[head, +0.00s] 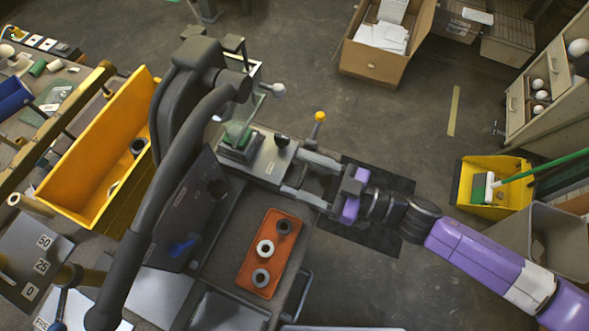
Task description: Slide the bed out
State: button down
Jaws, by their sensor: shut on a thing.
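The bed (267,166) is a flat grey metal plate at the middle of the head view, beside the dark machine. A green block on a grey base (240,141) and a black knob (282,140) sit on it. My gripper (304,181) reaches in from the right, and its two grey fingers straddle the bed's right end. It is shut on the bed; the exact contact is small and partly hidden. The dark machine housing (190,215) and its thick curved arm (165,185) stand left of the bed and hide part of it.
A lever with a yellow knob (320,116) rises just behind my gripper. An orange tray (268,260) with several grey and dark rings lies in front. A yellow bin (75,190) stands left. A cardboard box (372,62) and a yellow dustpan (500,207) are on the floor.

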jog(key=p+v, duration=0.1)
jog(key=v, duration=1.3)
jog(key=shift+s, duration=0.3)
jog(key=c, duration=0.6)
grip_release()
jog(key=shift+d, duration=0.1)
jog(key=shift+o, duration=0.2)
jog(key=b+v, duration=0.1)
jog(key=v, duration=0.7)
jog(key=shift+b, duration=0.3)
jog(key=shift+w, duration=0.1)
